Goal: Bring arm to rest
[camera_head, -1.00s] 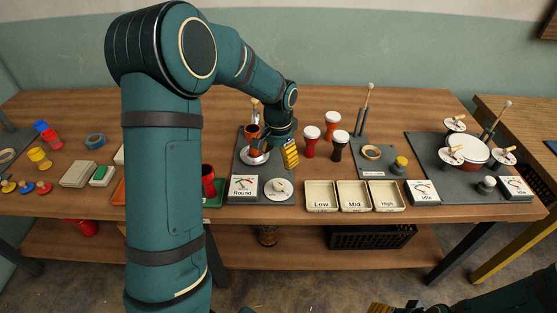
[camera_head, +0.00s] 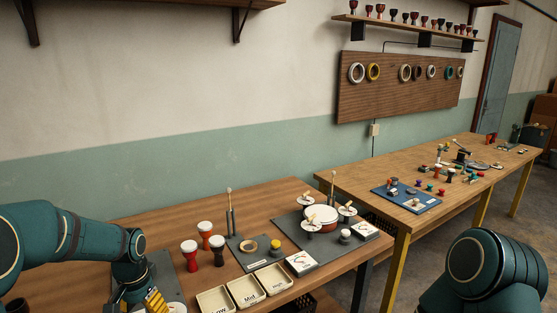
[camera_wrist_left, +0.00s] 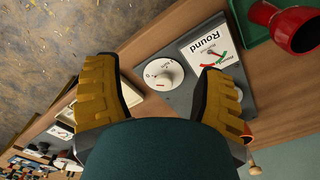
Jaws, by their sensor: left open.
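My left arm comes in from the left edge of the head view, bent over the near table. Its gripper (camera_head: 155,302) points down at the bottom edge, partly cut off. In the left wrist view the yellow-padded fingers (camera_wrist_left: 162,90) are spread with nothing held between them. Beyond them are a white dial knob (camera_wrist_left: 163,74) and a "Round" gauge (camera_wrist_left: 208,47). My right arm shows only as a teal link (camera_head: 490,272) at the lower right; its gripper is out of view.
Goblet drums (camera_head: 217,245) stand right of the left gripper, behind labelled trays (camera_head: 247,291). A grey mat (camera_head: 285,225) holds a drum (camera_head: 322,218). A second table (camera_head: 345,185) stands beyond a gap. A red cup-like piece (camera_wrist_left: 292,25) lies near the gauge.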

